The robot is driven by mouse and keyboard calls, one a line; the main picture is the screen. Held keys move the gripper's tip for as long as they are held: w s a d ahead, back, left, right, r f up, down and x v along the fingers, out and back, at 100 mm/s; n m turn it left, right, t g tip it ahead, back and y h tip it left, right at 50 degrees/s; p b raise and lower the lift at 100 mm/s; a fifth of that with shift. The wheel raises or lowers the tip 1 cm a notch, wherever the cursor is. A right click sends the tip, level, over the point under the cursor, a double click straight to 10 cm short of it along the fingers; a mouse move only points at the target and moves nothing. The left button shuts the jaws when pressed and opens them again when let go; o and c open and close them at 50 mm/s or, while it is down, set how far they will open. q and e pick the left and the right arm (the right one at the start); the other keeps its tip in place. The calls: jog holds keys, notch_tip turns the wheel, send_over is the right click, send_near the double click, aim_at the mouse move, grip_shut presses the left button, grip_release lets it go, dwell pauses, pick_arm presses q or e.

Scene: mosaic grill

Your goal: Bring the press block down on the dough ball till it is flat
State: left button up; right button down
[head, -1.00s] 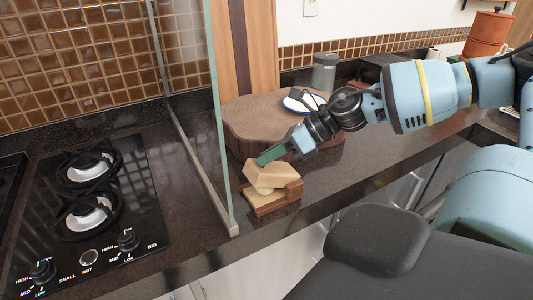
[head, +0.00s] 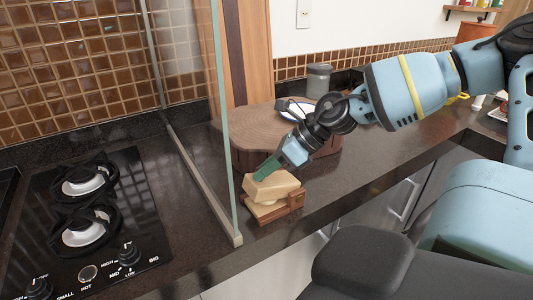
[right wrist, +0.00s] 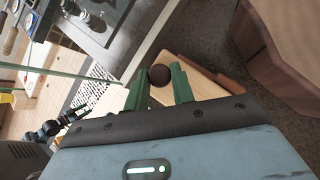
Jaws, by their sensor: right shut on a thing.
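The press block (head: 271,186) is a pale wooden block above a brown wooden base (head: 285,210) on the dark counter. My right gripper (head: 266,171), with green fingers, comes down on the block from the upper right. In the right wrist view my right gripper (right wrist: 157,80) is shut on the dark round knob (right wrist: 159,75) of the press block, whose pale top (right wrist: 198,86) shows behind. The dough ball is mostly hidden under the block; I cannot tell how flat it is. My left gripper is not in view.
A glass panel (head: 222,130) stands close left of the press, with a gas hob (head: 120,220) beyond it. The counter's front edge is near.

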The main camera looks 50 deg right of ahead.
jog(key=c, duration=1.2)
grip_release()
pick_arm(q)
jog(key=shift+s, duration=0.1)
pick_arm(e)
jog(key=shift+r, duration=0.1)
jog(key=p+v, duration=0.2)
jog(key=v, duration=0.4)
jog(key=shift+r, duration=0.15)
pick_arm(q)
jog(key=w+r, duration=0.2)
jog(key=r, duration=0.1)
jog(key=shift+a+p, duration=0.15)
jog(key=shift+p, duration=0.2)
pick_arm(e)
jog(key=shift+s+d+r, duration=0.35)
jog(key=shift+s+d, duration=0.05)
jog(key=shift+s, duration=0.1)
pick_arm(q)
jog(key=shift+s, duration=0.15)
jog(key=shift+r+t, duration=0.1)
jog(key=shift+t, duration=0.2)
